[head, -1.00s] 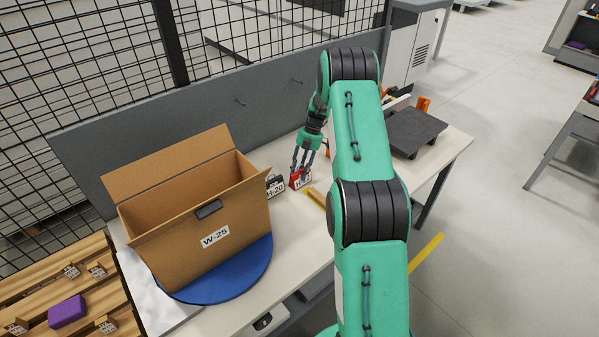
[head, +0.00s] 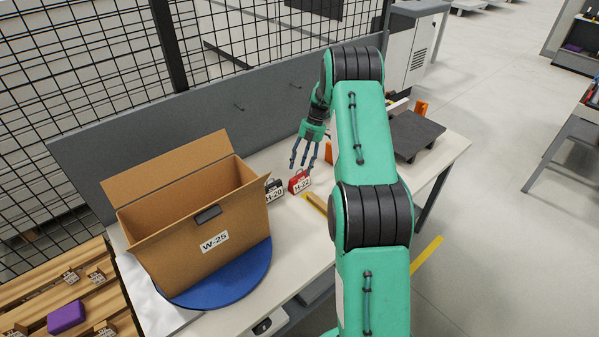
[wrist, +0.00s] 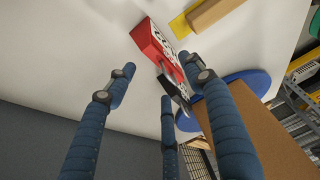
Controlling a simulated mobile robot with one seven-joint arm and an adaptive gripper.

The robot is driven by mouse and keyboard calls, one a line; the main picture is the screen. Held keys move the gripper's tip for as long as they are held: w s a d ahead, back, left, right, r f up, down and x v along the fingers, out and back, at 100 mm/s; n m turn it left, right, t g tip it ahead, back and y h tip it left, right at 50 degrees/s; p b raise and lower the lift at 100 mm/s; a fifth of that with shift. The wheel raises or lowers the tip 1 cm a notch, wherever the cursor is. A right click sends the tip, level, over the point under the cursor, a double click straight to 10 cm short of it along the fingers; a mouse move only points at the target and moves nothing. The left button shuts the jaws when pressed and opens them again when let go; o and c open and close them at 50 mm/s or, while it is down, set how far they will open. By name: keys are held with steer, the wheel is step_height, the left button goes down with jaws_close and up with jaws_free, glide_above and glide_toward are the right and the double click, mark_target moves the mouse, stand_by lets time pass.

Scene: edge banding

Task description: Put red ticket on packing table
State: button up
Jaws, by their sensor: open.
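The red ticket (head: 299,182), labelled H-22, stands on the white packing table (head: 318,232), just right of a black ticket (head: 274,188) labelled H-20. In the wrist view the red ticket (wrist: 158,45) shows at the upper middle, beyond the fingertips, with the black ticket (wrist: 172,86) partly behind a finger. My gripper (head: 304,157) is open and empty, pointing down close above and behind the red ticket. Its blue fingers (wrist: 150,90) are spread in the wrist view, with a gap to the red ticket.
An open cardboard box (head: 190,235) labelled W-25 stands on a blue round turntable (head: 255,278) at left. A grey panel (head: 110,150) closes the back.

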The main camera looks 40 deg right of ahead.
steer(key=v, duration=0.6)
steer(key=shift+r, duration=0.2)
steer(key=shift+d, duration=0.15)
steer(key=s+a+r+m+h, duration=0.2)
steer(key=a+r+m, duration=0.2)
steer(key=a+r, duration=1.15)
steer(key=s+a+r+m+t+h, duration=0.15)
steer(key=s+a+r+m, duration=0.35)
steer(key=s+a+r, duration=0.6)
steer(key=s+a+r+m+t, duration=0.2)
steer(key=s+a+r+m, duration=0.35)
steer(key=s+a, duration=0.5)
steer(key=s+a+f+m+t, duration=0.1)
steer(key=s+a+m, duration=0.1)
steer(key=s, duration=0.5)
steer(key=s+a+m+t, duration=0.1)
steer(key=s+a+m, duration=0.1)
steer(key=s+a, duration=0.3)
steer(key=s+h, duration=0.1)
steer(key=s, duration=0.2)
steer(key=shift+a+f+m, duration=0.15)
steer(key=shift+f+m, duration=0.2)
steer(key=shift+f, duration=0.05)
steer(key=shift+t, duration=0.25)
